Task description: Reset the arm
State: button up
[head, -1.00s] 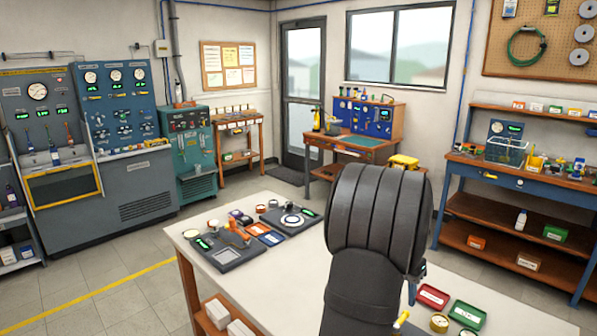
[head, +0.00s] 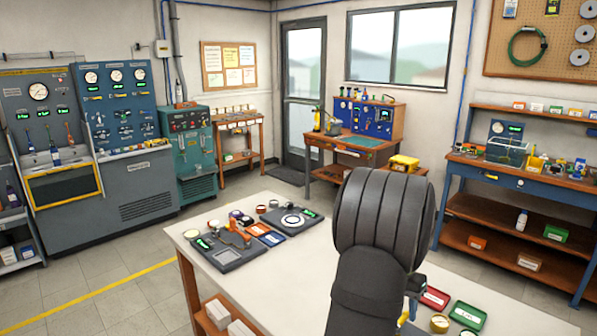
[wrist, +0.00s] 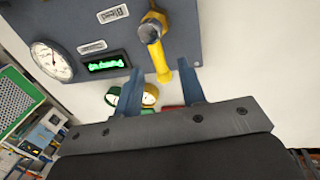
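My arm (head: 372,250) fills the front middle of the head view and hides most of my gripper, with only a small bluish part showing at its right side. In the wrist view my gripper (wrist: 160,74) has its two blue-grey fingers spread apart. A yellow fitting with a grey metal end (wrist: 156,45) shows beyond and between the fingertips, and I see no finger closed on it. It lies against a blue-grey panel (wrist: 205,40) that carries a round white gauge (wrist: 51,61) and a lit green display (wrist: 104,64).
The white bench (head: 290,285) holds dark instrument trays (head: 227,256) at left. Red (head: 434,298) and green (head: 467,314) trays and a brass round piece (head: 439,323) lie right of my arm. The bench middle left of my arm is clear.

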notch_tip(320, 180, up, 16)
jog(key=w+a, duration=0.2)
jog(key=f, duration=0.5)
jog(key=s+d+f, duration=0.1)
jog(key=f, duration=0.5)
jog(key=s+d+f, duration=0.1)
jog(key=f, duration=0.4)
jog(key=shift+f, duration=0.35)
jog(key=shift+f+n, duration=0.3)
jog(key=shift+w+a+r+n, duration=0.1)
jog(key=shift+a+n, duration=0.1)
jog(key=shift+n, duration=0.4)
jog(key=shift+w+a+n, duration=0.1)
jog(key=shift+a+n, duration=0.1)
jog(key=shift+n, duration=0.4)
